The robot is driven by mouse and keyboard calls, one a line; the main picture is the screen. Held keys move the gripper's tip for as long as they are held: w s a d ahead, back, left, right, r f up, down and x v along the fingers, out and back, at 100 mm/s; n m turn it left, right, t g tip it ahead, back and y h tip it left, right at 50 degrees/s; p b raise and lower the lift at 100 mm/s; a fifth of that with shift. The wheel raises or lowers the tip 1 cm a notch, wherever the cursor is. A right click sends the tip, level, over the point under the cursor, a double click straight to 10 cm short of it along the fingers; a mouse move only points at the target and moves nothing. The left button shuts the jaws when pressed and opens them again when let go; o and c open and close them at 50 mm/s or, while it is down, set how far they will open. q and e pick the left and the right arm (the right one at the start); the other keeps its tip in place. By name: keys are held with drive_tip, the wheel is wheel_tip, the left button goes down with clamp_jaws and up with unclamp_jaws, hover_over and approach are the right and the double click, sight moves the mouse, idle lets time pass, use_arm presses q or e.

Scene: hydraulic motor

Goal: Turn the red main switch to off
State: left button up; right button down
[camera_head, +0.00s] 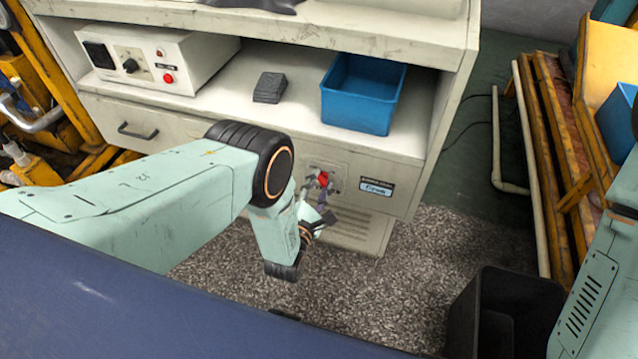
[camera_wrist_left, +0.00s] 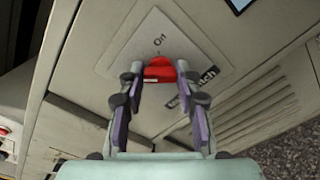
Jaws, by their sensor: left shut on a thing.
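The red main switch (camera_head: 323,179) is on the front panel of the beige cabinet, below the shelf. In the left wrist view the red switch (camera_wrist_left: 160,70) sits on a light plate marked "On" above it. My left gripper (camera_head: 318,190) reaches the panel from the front, and it also shows in the left wrist view (camera_wrist_left: 160,78). Its two fingers are on either side of the switch, shut on it. The fingers and the gripper hide parts of the switch and of its label. My right gripper is not in view; only part of my right arm shows at the right edge.
A blue bin (camera_head: 362,94) and a dark stack (camera_head: 270,88) stand on the shelf above. A white control box (camera_head: 155,60) with a red button is at its left. A black bin (camera_head: 505,312) stands on the floor at the lower right.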

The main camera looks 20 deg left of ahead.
use_arm(q)
drive_tip(key=shift+n, duration=0.4)
drive_tip(key=o, duration=1.2)
drive_tip(key=shift+c, duration=0.2)
drive_tip(key=s, duration=1.2)
drive_tip(key=shift+a, duration=0.2)
